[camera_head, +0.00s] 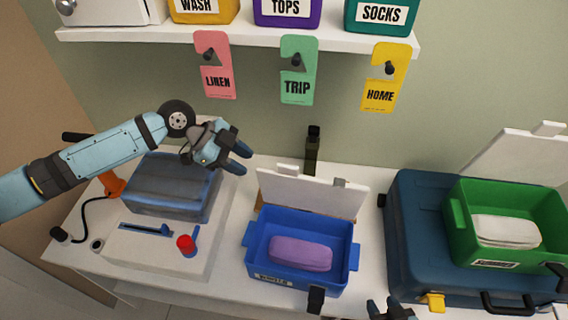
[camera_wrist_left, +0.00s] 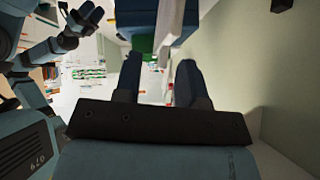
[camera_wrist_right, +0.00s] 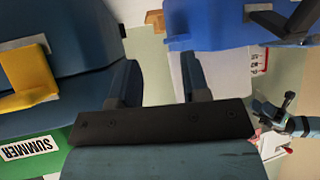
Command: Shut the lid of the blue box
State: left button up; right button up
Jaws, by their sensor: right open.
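The blue box (camera_head: 254,245) stands on the white counter with a folded purple cloth (camera_head: 301,253) inside. Its white lid (camera_head: 310,193) is raised and leans back behind the box. In the right wrist view part of the blue box (camera_wrist_right: 210,22) shows at the top. My left gripper (camera_head: 244,158) is open and empty, above and left of the box and apart from the lid; its two fingers also show apart in the left wrist view (camera_wrist_left: 158,75). My right gripper (camera_head: 391,309) is at the bottom edge, right of the box's front; its fingers are apart and empty in the right wrist view (camera_wrist_right: 160,75).
A dark blue suitcase (camera_head: 412,235) lies right of the box, bearing a green box (camera_head: 462,233) with its white lid (camera_head: 520,155) up. A dark bottle (camera_head: 312,155) stands behind the lid. A grey-blue case (camera_head: 172,185) is at left. A shelf (camera_head: 150,35) with hanging tags is above.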

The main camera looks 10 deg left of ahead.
aim_at(280, 164)
pick_arm(q)
jog(key=d, duration=0.2)
jog(key=d+p, duration=0.1)
jog(key=d, duration=0.4)
jog(key=shift+w+d+r, duration=0.1)
jog(key=shift+w+d, duration=0.2)
jog(key=shift+w, duration=0.05)
jog(key=shift+p+x, duration=0.3)
jog(key=shift+x, duration=0.85)
jog(key=shift+d+f, duration=0.4)
grip_shut()
